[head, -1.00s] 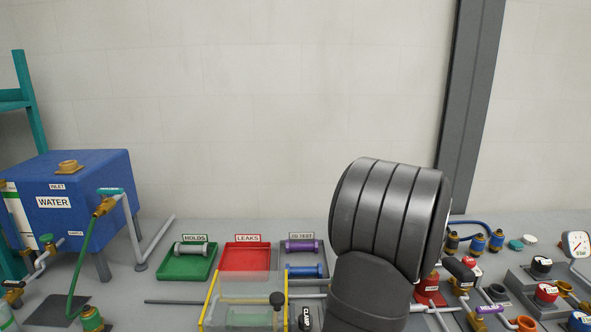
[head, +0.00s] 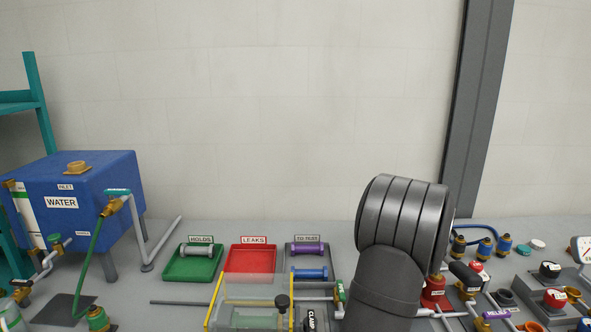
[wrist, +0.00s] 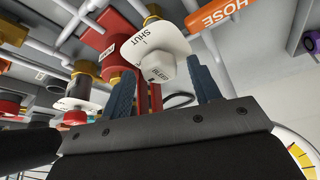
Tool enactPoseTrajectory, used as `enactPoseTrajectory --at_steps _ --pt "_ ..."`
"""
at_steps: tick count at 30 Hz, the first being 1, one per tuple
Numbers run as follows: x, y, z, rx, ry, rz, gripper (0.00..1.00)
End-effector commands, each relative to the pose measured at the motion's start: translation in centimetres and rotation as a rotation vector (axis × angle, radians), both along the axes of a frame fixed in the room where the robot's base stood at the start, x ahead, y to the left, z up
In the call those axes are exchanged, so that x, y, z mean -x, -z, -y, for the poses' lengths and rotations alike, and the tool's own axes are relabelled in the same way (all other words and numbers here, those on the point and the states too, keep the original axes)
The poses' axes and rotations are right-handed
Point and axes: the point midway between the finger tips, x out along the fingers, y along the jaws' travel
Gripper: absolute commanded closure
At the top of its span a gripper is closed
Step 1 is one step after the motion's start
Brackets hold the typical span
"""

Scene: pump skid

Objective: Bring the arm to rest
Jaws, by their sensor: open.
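My gripper (wrist: 162,85) shows in the wrist view, with two dark blue fingers spread apart and nothing held between them. A white knob marked SHUT and BLEED (wrist: 156,52) appears in the gap beyond the fingertips. I cannot tell how far it is from them. In the head view my own dark arm link covers the middle right of the bench, and the gripper is hidden.
In the wrist view, red fittings (wrist: 105,50), grey pipes and an orange HOSE part (wrist: 212,12) crowd around. In the head view stand a blue water tank (head: 75,185), a green HOLDS tray (head: 178,272), a red LEAKS tray (head: 250,262) and a clear yellow-edged guard (head: 212,300).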

Motion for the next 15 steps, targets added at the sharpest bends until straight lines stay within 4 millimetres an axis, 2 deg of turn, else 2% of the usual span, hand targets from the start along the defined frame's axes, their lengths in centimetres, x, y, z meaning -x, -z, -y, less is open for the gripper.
enactPoseTrajectory --at_steps 5,15 --pt "0.3 -1.1 -0.1 0.001 0.0 0.002 0.43" --pt "2.6 -6.9 -1.0 0.003 -0.001 0.003 0.43"
